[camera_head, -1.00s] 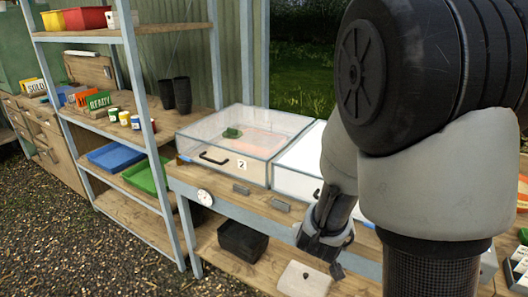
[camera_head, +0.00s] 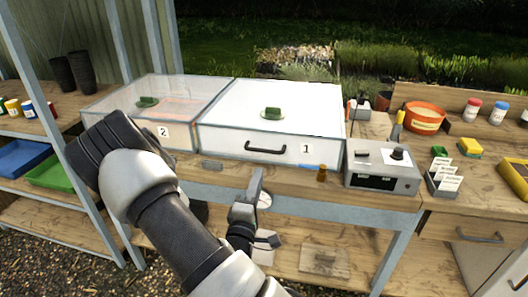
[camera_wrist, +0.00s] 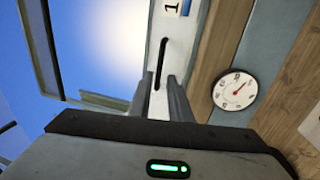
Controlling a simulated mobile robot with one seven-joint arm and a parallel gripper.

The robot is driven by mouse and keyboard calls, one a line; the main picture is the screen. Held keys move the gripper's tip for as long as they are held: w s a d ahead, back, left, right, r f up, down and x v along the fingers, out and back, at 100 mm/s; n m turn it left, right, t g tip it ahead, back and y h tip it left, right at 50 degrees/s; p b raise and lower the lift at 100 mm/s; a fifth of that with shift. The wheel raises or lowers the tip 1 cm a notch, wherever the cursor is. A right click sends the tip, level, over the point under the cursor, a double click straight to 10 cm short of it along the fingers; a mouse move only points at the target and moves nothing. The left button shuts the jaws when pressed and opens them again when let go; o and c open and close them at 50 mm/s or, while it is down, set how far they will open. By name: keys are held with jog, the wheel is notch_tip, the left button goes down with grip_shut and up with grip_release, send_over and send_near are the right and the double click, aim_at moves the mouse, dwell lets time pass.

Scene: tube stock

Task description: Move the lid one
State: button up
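The box labelled 2 (camera_head: 155,100) with a clear lid adjoins on the left. A grey device (camera_head: 382,172) stands close on the right. A round dial (camera_wrist: 235,90) is on the bench front. A brown bottle (camera_head: 322,173) is near the bench edge.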

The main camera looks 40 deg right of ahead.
aim_at(266, 152)
jog(key=x, duration=1.2)
jog(key=shift+w+d+r, duration=0.1)
jog(key=shift+w+d, duration=0.1)
jog(key=shift+d, duration=0.05)
grip_shut()
